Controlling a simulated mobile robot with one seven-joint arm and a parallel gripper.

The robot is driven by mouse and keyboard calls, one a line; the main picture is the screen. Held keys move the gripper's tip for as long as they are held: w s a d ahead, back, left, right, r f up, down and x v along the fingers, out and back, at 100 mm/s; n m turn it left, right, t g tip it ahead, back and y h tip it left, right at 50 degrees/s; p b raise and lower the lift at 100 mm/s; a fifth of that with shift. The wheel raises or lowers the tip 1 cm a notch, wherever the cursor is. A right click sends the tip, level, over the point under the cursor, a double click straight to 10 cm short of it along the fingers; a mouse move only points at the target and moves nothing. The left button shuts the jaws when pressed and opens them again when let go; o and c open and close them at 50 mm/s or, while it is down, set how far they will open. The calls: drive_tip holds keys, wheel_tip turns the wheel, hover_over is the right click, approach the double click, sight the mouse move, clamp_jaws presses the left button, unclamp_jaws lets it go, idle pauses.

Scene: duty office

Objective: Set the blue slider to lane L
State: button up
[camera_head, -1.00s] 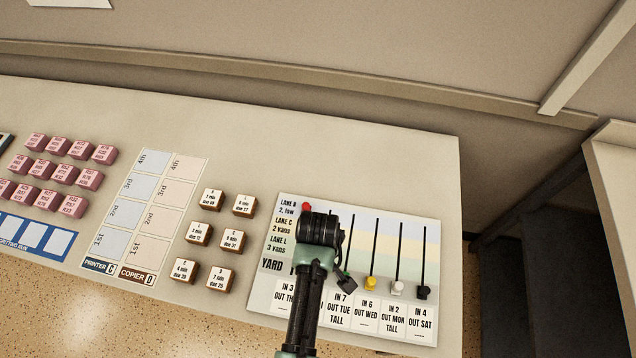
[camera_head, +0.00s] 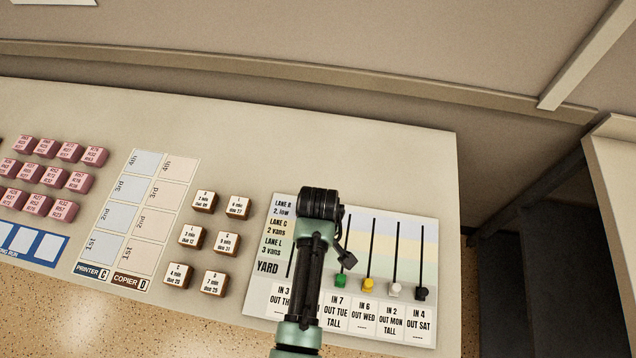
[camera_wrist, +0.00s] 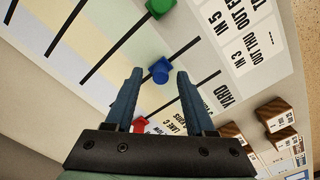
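The blue slider (camera_wrist: 160,72) shows in the wrist view between the tips of my gripper (camera_wrist: 160,75). The fingers are open, with a gap on each side of the knob. The knob is on its black slot, away from the YARD end; I cannot tell exactly which lane band it is in. In the head view my gripper (camera_head: 319,205) is over the left part of the slider board (camera_head: 262,298), and my arm hides the blue slider and the fingertips. The lane labels (camera_head: 276,245) R, C, L and YARD run down the board's left edge.
A red slider (camera_wrist: 140,125) is beside one finger in the wrist view. A green slider (camera_head: 341,281) is close on the other side. Yellow (camera_head: 367,285), white (camera_head: 394,290) and black (camera_head: 421,293) sliders stand farther right. Wooden blocks (camera_head: 190,236) are left of the board.

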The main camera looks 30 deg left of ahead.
drive_tip(key=shift+s+r, duration=0.1)
wheel_tip(320, 180, up, 13)
idle(0.5)
idle(0.4)
